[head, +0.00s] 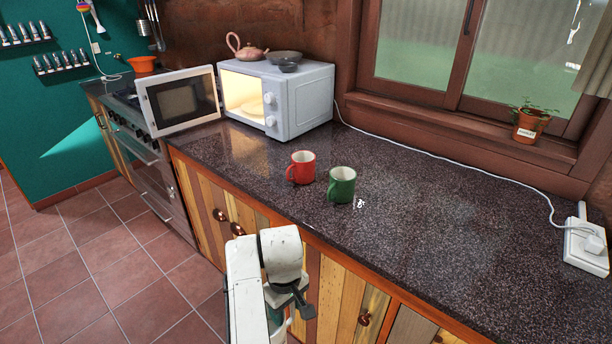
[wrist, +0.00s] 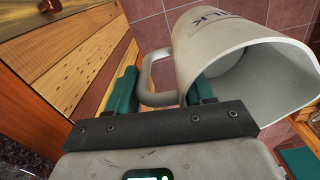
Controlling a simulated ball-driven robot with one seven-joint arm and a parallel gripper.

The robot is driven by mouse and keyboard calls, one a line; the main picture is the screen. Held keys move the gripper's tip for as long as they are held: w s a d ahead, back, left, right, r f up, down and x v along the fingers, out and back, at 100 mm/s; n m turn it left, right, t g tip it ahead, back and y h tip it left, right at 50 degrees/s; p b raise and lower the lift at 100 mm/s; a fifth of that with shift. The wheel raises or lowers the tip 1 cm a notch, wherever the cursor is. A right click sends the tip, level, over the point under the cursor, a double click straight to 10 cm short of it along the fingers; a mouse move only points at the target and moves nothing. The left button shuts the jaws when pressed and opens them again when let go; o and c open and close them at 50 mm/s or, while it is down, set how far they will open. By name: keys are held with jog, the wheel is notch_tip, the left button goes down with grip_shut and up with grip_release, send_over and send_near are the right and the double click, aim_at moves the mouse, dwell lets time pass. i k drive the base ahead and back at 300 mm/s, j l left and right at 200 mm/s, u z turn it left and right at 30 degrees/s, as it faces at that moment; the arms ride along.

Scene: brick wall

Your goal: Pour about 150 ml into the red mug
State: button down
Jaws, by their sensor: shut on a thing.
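The red mug (head: 302,167) stands upright on the dark speckled counter, its handle to the left. My gripper (wrist: 162,92) is shut on the handle of a white jug (wrist: 192,45) with dark lettering ending in "LK". The jug's wide mouth points right in the wrist view, and its pale inside shows; I cannot tell how much liquid it holds. In the head view my gripper (head: 290,299) is low in front of the cabinet doors, below and nearer than the red mug. There the jug is mostly hidden behind my arm.
A green mug (head: 341,185) stands close to the right of the red mug. A white microwave (head: 303,98) with its door open is behind to the left. A white cable runs along the back to a socket block (head: 586,247). The right counter (head: 450,240) is mostly clear.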

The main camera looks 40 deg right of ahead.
aim_at(300, 170)
jog(key=i+j+z, duration=0.35)
jog(key=j, duration=0.25)
jog(key=i+j+z, duration=0.15)
jog(key=i+j, duration=0.15)
jog(key=i+j+z, duration=0.15)
jog(key=j, duration=0.2)
jog(key=i+j+z, duration=0.15)
jog(key=j, duration=0.25)
jog(key=i+j+z, duration=0.2)
jog(key=j, duration=0.2)
jog(key=i+j+z, duration=0.15)
jog(key=j, duration=0.25)
jog(key=k, duration=0.05)
